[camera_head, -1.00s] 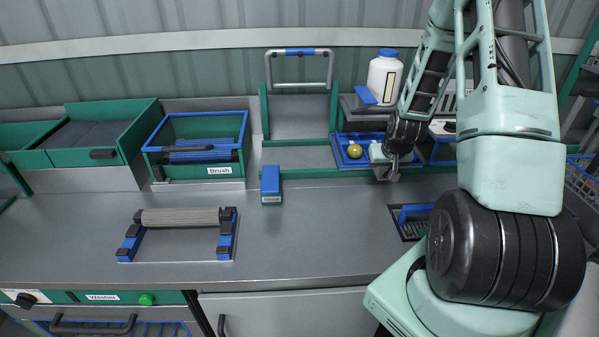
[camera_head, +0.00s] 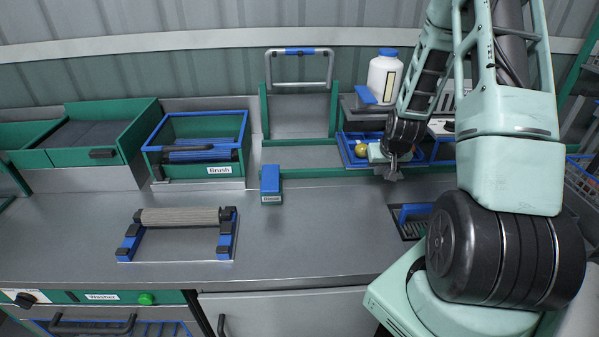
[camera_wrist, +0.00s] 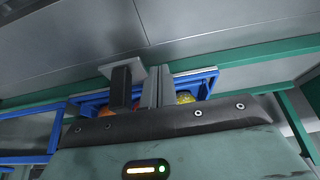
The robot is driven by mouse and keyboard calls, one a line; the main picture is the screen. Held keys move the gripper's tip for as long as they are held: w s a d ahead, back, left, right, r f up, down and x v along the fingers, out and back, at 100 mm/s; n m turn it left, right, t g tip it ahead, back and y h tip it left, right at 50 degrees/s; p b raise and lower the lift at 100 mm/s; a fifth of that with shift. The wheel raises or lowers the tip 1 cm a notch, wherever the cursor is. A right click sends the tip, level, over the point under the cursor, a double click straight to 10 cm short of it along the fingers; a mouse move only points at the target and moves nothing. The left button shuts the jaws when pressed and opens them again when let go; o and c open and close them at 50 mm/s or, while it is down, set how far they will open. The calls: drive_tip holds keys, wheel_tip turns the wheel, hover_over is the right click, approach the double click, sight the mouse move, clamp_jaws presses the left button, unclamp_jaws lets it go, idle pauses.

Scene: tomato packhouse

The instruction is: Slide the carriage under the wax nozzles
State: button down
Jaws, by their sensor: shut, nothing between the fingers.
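The carriage, a blue-framed tray (camera_head: 346,158), sits on the green rail at the back of the bench, right of centre. A yellow-green tomato (camera_head: 361,151) lies in it. My gripper (camera_head: 391,174) is shut, with nothing held, low at the carriage's front side; I cannot tell whether it touches. In the wrist view the blue frame (camera_wrist: 205,78) lies just beyond my fingers (camera_wrist: 140,82), with red and yellow fruit partly hidden. The wax unit, with a white blue-capped bottle (camera_head: 385,77), stands above the carriage. Its nozzles are not clearly visible; my arm covers that area.
A green rail (camera_head: 320,173) runs along the back. A blue block (camera_head: 270,181) stands at its front, left of the carriage. A roller stand (camera_head: 181,218) and a green Brush bin (camera_head: 206,148) are farther left. The bench middle (camera_head: 320,225) is clear.

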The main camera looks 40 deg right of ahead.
drive_tip(key=s+p+v, duration=0.1)
drive_tip(key=p+v, duration=0.4)
drive_tip(key=v, duration=0.3)
drive_tip(key=shift+a, duration=0.45)
drive_tip(key=shift+f, duration=0.1)
drive_tip(key=w+a+r+n+y, duration=0.1)
drive_tip(key=a+r+n, duration=0.15)
drive_tip(key=a, duration=0.65)
drive_tip(key=w+a+r+n+g+y+b, duration=0.1)
drive_tip(key=a+r+n, duration=0.15)
drive_tip(key=a, duration=0.75)
drive_tip(key=w+a+r+n+y, duration=0.2)
drive_tip(key=a+r, duration=0.1)
drive_tip(key=a, duration=0.6)
drive_tip(key=s+a+r+n+g, duration=0.1)
drive_tip(key=s+a+r+n, duration=0.1)
drive_tip(key=s+a, duration=0.6)
drive_tip(key=s+a+r+n+g, duration=0.2)
drive_tip(key=s+a+n, duration=0.3)
drive_tip(key=s+a, duration=0.4)
drive_tip(key=shift+s+a+r+n+b, duration=0.3)
drive_tip(key=shift+s+r+b, duration=0.15)
drive_tip(key=shift+s+r, duration=0.3)
